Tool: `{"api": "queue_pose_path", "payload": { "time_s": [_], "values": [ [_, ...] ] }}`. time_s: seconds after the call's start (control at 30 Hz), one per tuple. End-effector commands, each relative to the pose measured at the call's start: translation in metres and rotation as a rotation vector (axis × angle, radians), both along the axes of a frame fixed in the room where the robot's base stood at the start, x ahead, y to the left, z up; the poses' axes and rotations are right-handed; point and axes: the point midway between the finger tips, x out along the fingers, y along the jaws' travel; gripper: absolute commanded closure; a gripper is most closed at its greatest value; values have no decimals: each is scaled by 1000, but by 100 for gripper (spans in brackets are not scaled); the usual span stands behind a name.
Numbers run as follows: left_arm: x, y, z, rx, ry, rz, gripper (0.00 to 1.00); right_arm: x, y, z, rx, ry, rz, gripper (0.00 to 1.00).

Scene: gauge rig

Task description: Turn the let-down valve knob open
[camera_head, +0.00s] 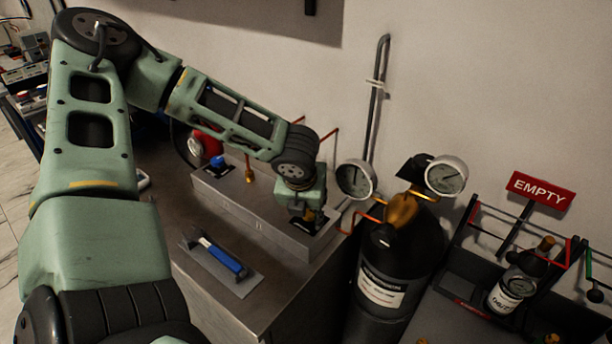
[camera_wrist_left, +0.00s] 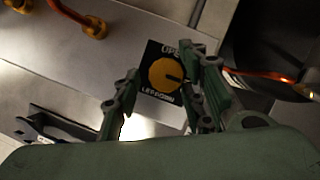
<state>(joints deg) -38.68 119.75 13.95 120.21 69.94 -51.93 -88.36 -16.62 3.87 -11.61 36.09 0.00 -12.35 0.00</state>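The let-down valve knob (camera_wrist_left: 166,74) is a round orange-yellow dial on a black plate (camera_wrist_left: 151,50) lettered "OPEN" at one edge and "LETDOWN" at the other. A dark mark on the knob points toward the right of the left wrist view. My left gripper (camera_wrist_left: 163,100) is open, with one finger to each side, just in front of the knob; I cannot tell whether either touches it. In the head view my left gripper (camera_head: 306,217) points down over the right end of the grey manifold block and mostly hides the knob. My right gripper is not in view.
The grey block (camera_head: 240,203) sits on a metal bench (camera_head: 200,290) and carries a blue knob (camera_head: 219,162). A blue-handled tool (camera_head: 222,257) lies in front. Two gauges (camera_head: 355,180) (camera_head: 446,176) and a black cylinder (camera_head: 398,262) stand close right. An "EMPTY" rack (camera_head: 541,190) is farther right.

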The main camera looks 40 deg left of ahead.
Motion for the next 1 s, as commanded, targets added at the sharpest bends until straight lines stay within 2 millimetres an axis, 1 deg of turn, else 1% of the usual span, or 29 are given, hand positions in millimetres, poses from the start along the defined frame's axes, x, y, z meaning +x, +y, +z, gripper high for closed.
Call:
{"api": "queue_pose_path", "payload": {
  "time_s": [0.07, 0.33, 0.5, 0.77, 1.0],
  "values": [
    [0, 0, 0, 0, 0, 0, 62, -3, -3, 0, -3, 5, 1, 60],
    [0, 1, 0, 2, 1, 1, 84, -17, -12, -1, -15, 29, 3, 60],
    [0, 2, 0, 4, 1, 3, 99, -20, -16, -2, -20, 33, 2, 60],
    [0, 3, 0, 9, 2, 31, 100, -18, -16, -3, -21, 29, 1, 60],
    [0, 2, -1, 12, 2, 155, 100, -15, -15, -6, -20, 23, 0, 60]
  ]
}}
